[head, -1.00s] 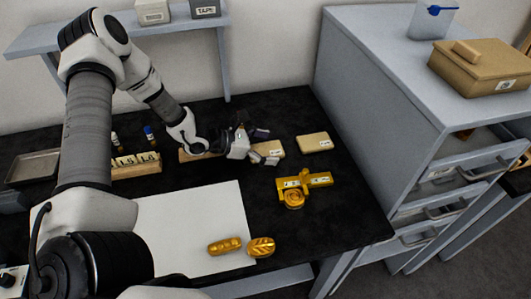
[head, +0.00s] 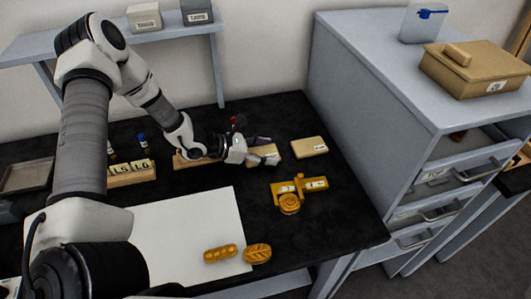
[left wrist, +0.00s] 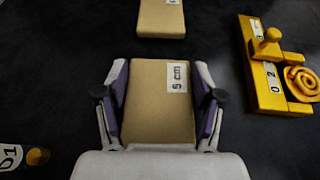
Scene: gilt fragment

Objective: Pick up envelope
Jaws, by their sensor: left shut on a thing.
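A tan envelope-like packet (left wrist: 160,106) with a white "5 cm" label lies between the two fingers of my left gripper (left wrist: 160,85) in the left wrist view. The purple-lined fingers press on its two long sides, so the gripper is shut on it. In the head view the left gripper (head: 252,154) is at the back of the black table, and the packet (head: 267,151) is partly hidden by it. I cannot tell any gap under the packet. A second tan packet (head: 309,147) lies apart to the right; it shows ahead in the left wrist view (left wrist: 161,18). My right gripper is not in view.
A golden fixture with a round coil (head: 290,203) sits right of the gripper. Letter blocks (head: 132,170) stand at left. A grey drawer cabinet (head: 370,120) borders the right; a shelf (head: 110,40) is behind.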

